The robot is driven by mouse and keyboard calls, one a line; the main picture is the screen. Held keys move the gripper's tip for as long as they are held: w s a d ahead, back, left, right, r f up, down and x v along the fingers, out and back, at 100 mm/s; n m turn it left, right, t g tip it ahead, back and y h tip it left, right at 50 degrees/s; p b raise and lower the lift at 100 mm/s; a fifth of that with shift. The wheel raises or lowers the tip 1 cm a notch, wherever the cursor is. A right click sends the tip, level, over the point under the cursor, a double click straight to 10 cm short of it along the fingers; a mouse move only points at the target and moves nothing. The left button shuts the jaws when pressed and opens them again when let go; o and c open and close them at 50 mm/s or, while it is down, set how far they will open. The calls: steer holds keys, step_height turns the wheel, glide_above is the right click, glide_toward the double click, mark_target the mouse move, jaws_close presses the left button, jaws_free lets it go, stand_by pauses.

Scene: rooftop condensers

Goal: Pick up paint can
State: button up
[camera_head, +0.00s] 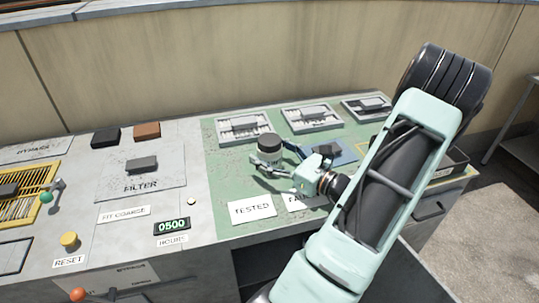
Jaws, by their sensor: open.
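A small dark grey cylinder (269,143), which looks like the paint can, stands upright on the green mat (225,184) at the right part of the worktop. My gripper (258,170) is open over the green mat. It comes in from the right, with its fingers just in front of the cylinder's lower part. The fingers hide some of the cylinder's base. I cannot tell whether a finger touches it. Nothing shows between the fingers.
Several light trays (310,118) with grey blocks line the mat's back. A "TESTED" card (252,208) lies in front. Black (105,137) and brown (147,131) blocks sit on the left. A wall stands behind.

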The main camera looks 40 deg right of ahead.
mark_target(269, 140)
steer(key=c, duration=1.6)
steer(key=shift+r, duration=0.15)
steer(key=shift+r, duration=0.25)
steer(key=r+p, duration=0.2)
steer(key=r, duration=0.1)
steer(key=shift+s+a+r, duration=0.1)
steer(key=shift+a+r, duration=0.1)
steer(key=a+r, duration=0.1)
steer(key=s+a+r+p, duration=0.1)
steer(key=r, duration=0.1)
steer(key=shift+s+a, duration=0.15)
steer(key=shift+s, duration=0.05)
steer(key=s+a+r+p, duration=0.3)
steer(key=a+r+p, duration=0.1)
steer(key=a+p, duration=0.1)
steer(key=shift+s+a+r, duration=0.25)
steer(key=shift+a+r, duration=0.1)
steer(key=shift+r, duration=0.05)
